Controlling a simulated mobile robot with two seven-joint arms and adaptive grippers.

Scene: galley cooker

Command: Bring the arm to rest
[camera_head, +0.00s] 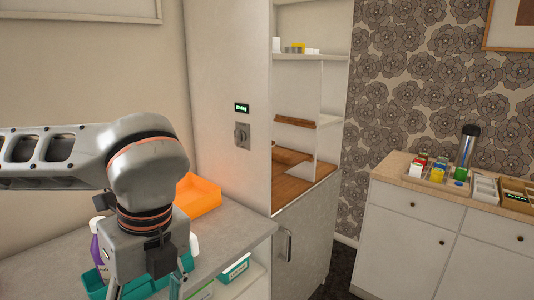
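My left arm comes in from the left and bends down at the wrist. My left gripper (147,287) points down at the bottom edge of the view, over a teal tray (95,284) on the grey counter. The upper parts of its two fingers show apart, but the fingertips are cut off by the frame, so I cannot tell whether it is open or shut or holds anything. My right gripper is not in view.
A purple bottle (97,243) stands close left of the gripper. An orange bin (200,194) sits behind the wrist. A tall cabinet (228,120) with a small display (242,108) rises behind the counter (232,232). A sideboard (400,215) with small containers stands at right.

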